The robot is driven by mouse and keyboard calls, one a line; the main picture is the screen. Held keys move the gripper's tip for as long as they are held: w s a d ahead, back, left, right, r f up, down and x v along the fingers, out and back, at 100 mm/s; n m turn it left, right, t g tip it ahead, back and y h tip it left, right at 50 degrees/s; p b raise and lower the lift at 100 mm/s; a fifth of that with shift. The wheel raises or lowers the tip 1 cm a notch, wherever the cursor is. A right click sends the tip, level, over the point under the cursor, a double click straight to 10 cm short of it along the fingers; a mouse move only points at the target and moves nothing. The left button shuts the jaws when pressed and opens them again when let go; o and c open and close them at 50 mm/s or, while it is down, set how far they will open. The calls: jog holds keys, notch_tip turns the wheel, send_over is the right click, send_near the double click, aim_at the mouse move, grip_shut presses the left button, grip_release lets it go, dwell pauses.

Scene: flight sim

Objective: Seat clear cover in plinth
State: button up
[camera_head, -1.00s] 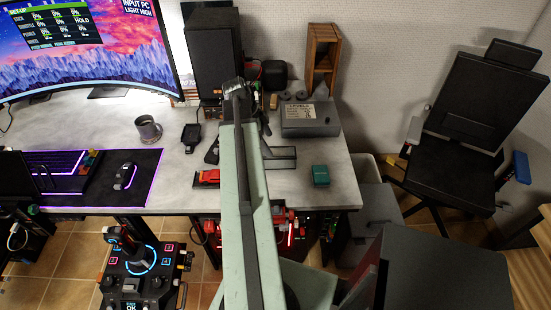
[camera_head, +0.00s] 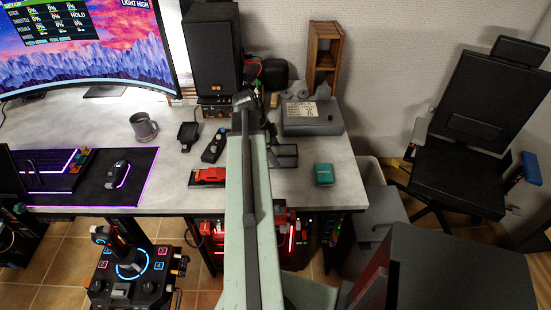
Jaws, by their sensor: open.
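My gripper (camera_head: 246,98) is at the far end of my green arm, over the back of the desk in front of the speaker. It is small and dark here, and I see nothing held in it. A dark-edged, box-like frame (camera_head: 285,156) stands on the desk just right of my arm. It may be the clear cover or the plinth, but I cannot tell which.
A grey box with a paper label (camera_head: 312,117) and a teal box (camera_head: 323,174) stand to the right. A black speaker (camera_head: 213,60), a mug (camera_head: 143,127) and a black handheld device (camera_head: 215,146) are to the left. The desk (camera_head: 345,185) ends at the right, beside a chair (camera_head: 465,130).

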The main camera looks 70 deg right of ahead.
aim_at(275, 150)
jog(key=shift+r, duration=0.1)
jog(key=c, duration=1.5)
notch_tip(275, 150, up, 10)
jog(key=p, duration=1)
jog(key=shift+r, duration=0.1)
